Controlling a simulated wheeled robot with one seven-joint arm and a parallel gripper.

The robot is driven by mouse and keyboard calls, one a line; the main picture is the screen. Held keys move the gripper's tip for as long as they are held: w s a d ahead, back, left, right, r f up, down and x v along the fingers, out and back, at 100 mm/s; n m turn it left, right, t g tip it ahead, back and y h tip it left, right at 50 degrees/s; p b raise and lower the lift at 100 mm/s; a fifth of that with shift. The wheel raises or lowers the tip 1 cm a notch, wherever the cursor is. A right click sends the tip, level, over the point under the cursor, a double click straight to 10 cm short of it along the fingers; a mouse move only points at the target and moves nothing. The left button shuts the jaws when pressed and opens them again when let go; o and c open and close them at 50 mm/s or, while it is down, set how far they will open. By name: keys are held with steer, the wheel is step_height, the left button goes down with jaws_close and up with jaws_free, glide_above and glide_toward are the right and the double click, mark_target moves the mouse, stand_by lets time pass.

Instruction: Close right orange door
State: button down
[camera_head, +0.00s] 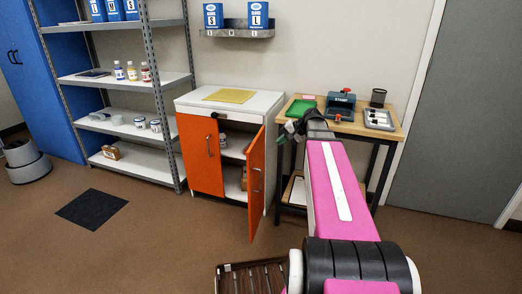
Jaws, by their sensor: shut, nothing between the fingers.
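A white cabinet (268,112) with two orange doors stands at the back wall. Its left orange door (199,155) is shut. Its right orange door (255,182) stands open, swung out toward me, with a metal handle (256,180) on it. Part of the shelved inside (233,152) shows between the doors. My gripper (288,132) is at the end of my pink arm, just right of the cabinet and above the open door's level in the picture. It is small and partly blurred; it looks empty. I cannot tell whether it touches the cabinet.
A wooden table (398,134) with a green tray (300,108), a dark blue device (340,106) and a grey tray (379,119) stands right of the cabinet. Grey shelving (165,80) is at left. A slatted brown crate (252,277) is at the front. Floor before the doors is clear.

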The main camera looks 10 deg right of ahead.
glide_toward(252, 154)
step_height(252, 154, down, 4)
steer(key=a, duration=0.1)
steer(key=w+a, duration=0.1)
steer(key=a, duration=0.1)
steer(key=shift+a, duration=0.3)
steer(key=shift+w+a, duration=0.3)
steer(key=shift+a, duration=0.25)
